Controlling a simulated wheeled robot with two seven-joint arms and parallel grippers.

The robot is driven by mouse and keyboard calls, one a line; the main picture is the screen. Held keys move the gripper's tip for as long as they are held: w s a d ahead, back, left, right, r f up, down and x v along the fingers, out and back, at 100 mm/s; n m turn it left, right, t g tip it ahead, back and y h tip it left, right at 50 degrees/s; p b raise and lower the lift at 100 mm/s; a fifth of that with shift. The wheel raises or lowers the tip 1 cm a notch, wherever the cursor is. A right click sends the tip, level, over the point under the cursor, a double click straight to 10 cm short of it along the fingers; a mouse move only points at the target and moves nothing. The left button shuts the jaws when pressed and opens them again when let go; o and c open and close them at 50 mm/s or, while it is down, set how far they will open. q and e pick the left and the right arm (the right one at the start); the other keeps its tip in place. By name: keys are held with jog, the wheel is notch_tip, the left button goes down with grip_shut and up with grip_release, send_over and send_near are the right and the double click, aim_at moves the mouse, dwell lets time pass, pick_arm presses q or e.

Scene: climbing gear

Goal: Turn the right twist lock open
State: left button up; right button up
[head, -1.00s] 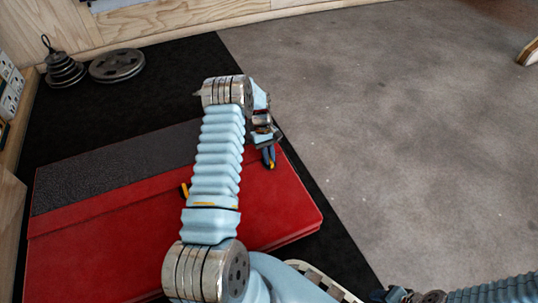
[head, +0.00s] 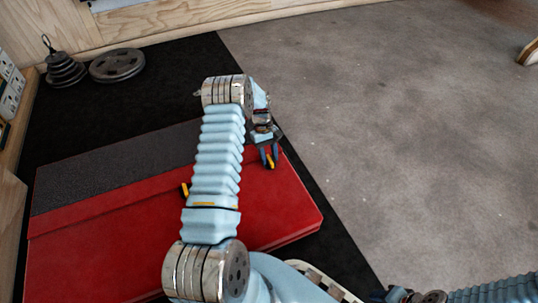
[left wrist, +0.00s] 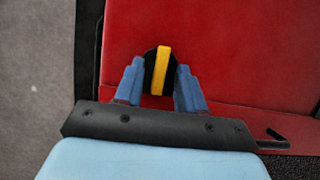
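The right twist lock is a round black knob with a yellow stripe (left wrist: 160,70) on the red pad in the left wrist view. The stripe runs almost straight up and down there. My left gripper (left wrist: 160,84) has its blue fingers apart, one on each side of the knob, with a narrow gap at least on the right. In the head view my left gripper (head: 268,158) is over the right part of the red pad, with a bit of yellow between its fingers. Another yellow-marked piece, seemingly the left lock (head: 185,189), is partly hidden behind my left forearm.
The red pad with a grey strip (head: 110,165) lies on a black mat (head: 185,65). Stacked weights (head: 64,70) and a flat plate (head: 117,65) stand at the back left. The grey floor (head: 400,130) on the right is clear. My right arm shows only at the lower right edge.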

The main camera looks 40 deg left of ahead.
pick_arm(q)
jog(key=p+v, duration=0.2)
jog(key=v, duration=1.1)
jog(key=shift+r, duration=0.35)
jog(key=shift+a, duration=0.1)
